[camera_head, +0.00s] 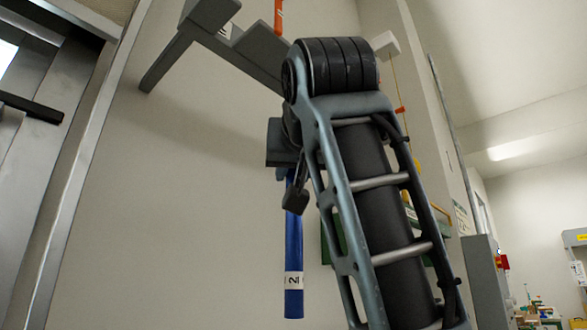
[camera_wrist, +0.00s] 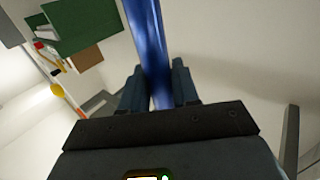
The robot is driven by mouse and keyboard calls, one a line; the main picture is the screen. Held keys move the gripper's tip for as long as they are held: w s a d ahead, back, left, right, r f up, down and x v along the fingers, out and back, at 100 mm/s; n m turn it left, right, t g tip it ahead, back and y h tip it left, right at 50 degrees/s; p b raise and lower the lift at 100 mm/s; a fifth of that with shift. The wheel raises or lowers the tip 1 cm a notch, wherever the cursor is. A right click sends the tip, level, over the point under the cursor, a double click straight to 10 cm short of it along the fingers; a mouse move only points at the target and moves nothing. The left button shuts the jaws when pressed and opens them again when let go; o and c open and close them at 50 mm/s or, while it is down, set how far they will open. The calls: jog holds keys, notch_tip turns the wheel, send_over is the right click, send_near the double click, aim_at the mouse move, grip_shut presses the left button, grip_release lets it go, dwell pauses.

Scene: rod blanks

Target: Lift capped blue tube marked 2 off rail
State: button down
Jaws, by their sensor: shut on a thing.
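The blue tube (camera_head: 293,240) hangs upright in the head view, with a white label reading 2 near its lower end. Its upper end is hidden behind my arm and gripper, so I cannot see the cap. My gripper (camera_wrist: 158,88) is shut on the blue tube, which also shows between the fingers in the wrist view (camera_wrist: 147,40). The grey rail (camera_head: 235,45) is on the wall above and behind my arm. My arm hides where the tube's top is relative to the rail, so I cannot tell whether they touch.
An orange rod (camera_head: 278,17) hangs at the rail, at the top of the head view. A green box-like thing (camera_wrist: 85,25) is at the upper left in the wrist view. A grey cabinet (camera_head: 486,280) stands at the right. The wall left of the tube is clear.

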notch_tip(320, 180, up, 7)
jog(key=s+d+b, duration=0.9)
jog(key=s+d, duration=0.3)
jog(key=d, duration=0.3)
jog(key=shift+s+d+b, duration=0.15)
jog(key=shift+d+b, duration=0.15)
